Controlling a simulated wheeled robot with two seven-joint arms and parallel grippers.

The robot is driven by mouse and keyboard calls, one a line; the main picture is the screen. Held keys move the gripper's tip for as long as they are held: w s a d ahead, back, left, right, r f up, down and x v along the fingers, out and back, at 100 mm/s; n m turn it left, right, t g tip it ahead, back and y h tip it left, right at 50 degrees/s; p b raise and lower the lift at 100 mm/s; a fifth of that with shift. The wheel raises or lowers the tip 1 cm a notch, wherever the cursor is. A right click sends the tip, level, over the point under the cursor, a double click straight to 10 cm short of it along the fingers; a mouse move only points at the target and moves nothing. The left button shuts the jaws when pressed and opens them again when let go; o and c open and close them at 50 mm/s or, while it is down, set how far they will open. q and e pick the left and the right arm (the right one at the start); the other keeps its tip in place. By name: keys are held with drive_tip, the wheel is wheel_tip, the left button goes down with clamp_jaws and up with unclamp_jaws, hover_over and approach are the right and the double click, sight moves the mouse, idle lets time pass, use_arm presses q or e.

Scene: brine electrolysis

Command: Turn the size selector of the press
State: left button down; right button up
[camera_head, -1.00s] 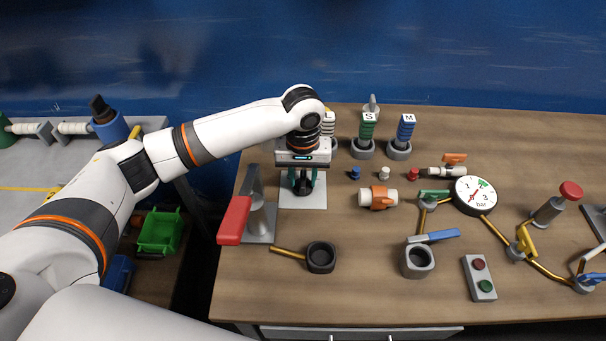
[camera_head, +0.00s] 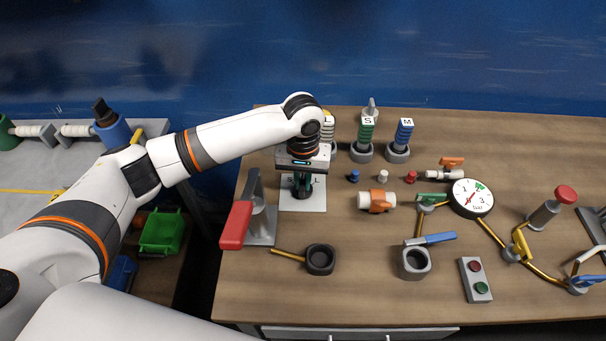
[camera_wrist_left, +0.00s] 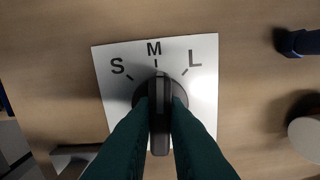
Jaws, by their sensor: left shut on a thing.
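The size selector is a black knob (camera_wrist_left: 160,115) on a white plate marked S, M and L (camera_wrist_left: 110,75). In the left wrist view its light pointer line is by the M mark. My left gripper (camera_wrist_left: 159,108) has its two dark green fingers on either side of the knob's raised bar and is shut on it. In the head view the plate (camera_head: 302,203) lies on the table under my left gripper (camera_head: 302,192), which points down and hides most of the knob. The press (camera_head: 257,212), with a red handle, stands just left of the plate. My right gripper is not in view.
Sleeve stacks marked S (camera_head: 366,133) and M (camera_head: 404,135) stand behind, right of the arm; one marked L is partly hidden. A black round cup (camera_head: 320,260) lies in front. Small blue, white and red plugs and an orange-handled valve (camera_head: 379,201) are to the right.

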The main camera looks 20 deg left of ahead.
use_arm(q)
drive_tip(key=m+p, duration=0.4)
drive_tip(key=p, duration=0.1)
drive_tip(key=shift+r, duration=0.35)
drive_tip(key=shift+f+m+p, duration=0.15)
drive_tip(key=shift+m+p, duration=0.85)
drive_tip(key=shift+f+m+p, duration=0.1)
drive_tip(key=shift+m+p, duration=0.5)
drive_tip(key=shift+m, duration=0.2)
drive_tip(key=c, duration=1.4)
unclamp_jaws()
drive_tip(key=shift+c, duration=0.2)
